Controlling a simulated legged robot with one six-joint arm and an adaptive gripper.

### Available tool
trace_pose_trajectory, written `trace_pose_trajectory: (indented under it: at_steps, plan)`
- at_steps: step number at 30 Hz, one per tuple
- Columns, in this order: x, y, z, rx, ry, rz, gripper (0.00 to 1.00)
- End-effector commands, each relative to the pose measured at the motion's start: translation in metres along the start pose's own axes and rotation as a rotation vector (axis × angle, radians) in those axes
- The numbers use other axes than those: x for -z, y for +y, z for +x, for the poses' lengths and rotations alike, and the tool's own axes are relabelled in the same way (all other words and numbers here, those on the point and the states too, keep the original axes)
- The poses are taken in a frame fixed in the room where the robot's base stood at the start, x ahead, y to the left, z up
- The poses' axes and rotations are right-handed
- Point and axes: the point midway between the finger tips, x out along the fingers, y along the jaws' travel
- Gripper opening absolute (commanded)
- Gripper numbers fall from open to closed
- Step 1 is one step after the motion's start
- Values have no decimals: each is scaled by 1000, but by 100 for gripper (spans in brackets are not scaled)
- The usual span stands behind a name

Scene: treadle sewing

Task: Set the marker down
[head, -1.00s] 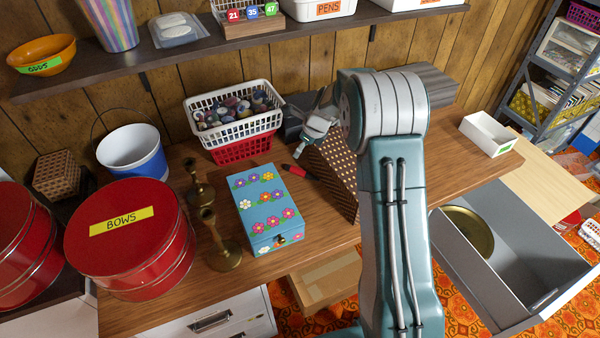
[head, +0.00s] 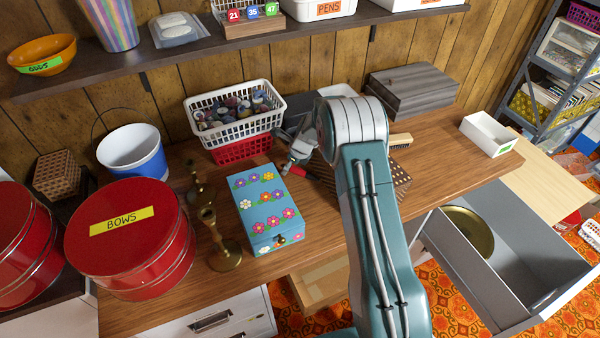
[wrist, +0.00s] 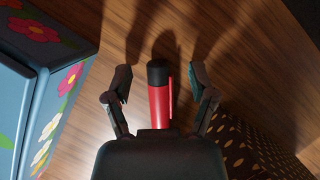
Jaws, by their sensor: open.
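A red marker (wrist: 160,100) with a black cap (wrist: 158,72) is on or just above the wooden tabletop. In the wrist view it lies lengthwise between the two fingers of my gripper (wrist: 160,82). The fingers are open, with a gap on each side of the marker. In the head view only a bit of the red marker (head: 298,171) shows beside my gripper (head: 291,167), low over the table right of the blue flowered box (head: 268,208). The rest of the marker is hidden by my gripper and arm.
The flowered box is close on the left, also in the wrist view (wrist: 62,75). A dotted brown box (wrist: 245,145) is close on the right, mostly behind my arm in the head view. A white basket (head: 234,118) stands behind. Brass candlesticks (head: 222,252) stand left.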

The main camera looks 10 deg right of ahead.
Motion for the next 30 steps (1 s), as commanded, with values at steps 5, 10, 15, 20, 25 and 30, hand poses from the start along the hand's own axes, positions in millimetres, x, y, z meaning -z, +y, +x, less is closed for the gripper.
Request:
trace_pose_trajectory:
  at_steps: [5, 10, 15, 20, 25, 30]
  plan:
    - [0, 0, 0, 0, 0, 0, 59]
    - [0, 0, 0, 0, 0, 0, 5]
    - [0, 0, 0, -1, 0, 1, 0]
    - [0, 0, 0, -1, 1, 1, 0]
    - [-5, 4, -7, -1, 0, 0, 0]
    - [-14, 3, -29, 2, -2, -1, 0]
